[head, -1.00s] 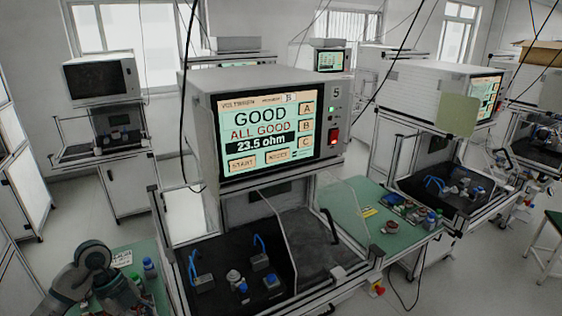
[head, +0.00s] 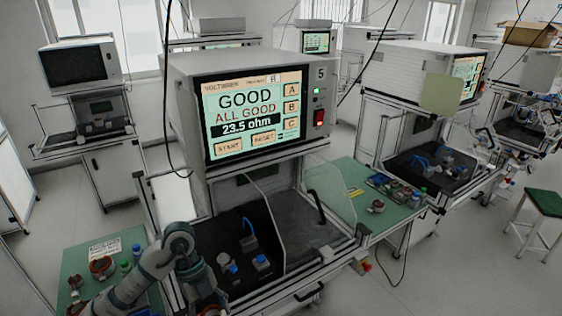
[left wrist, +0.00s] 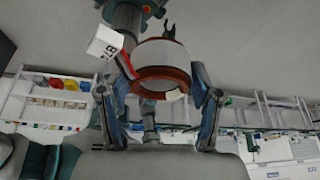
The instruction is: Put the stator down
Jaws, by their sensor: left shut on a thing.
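The stator (left wrist: 162,62), a pale ring with a copper-coloured winding edge, shows in the left wrist view. My left gripper (left wrist: 160,98) is shut on it, with one finger on each side. A white tag with dark print (left wrist: 104,44) and a red strip sit at its left side. In the head view my left arm comes in from the bottom left and bends down in front of the test bench; its gripper and the held stator cannot be made out there. My right gripper is not in view.
A tester (head: 256,105) shows "GOOD, ALL GOOD, 23.5 ohm" above a black work surface (head: 212,243) with blue-topped fixtures. A green table (head: 135,240) at left holds a copper-wound part (head: 102,267) and a sign. Another green table (head: 345,182) at right carries small parts.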

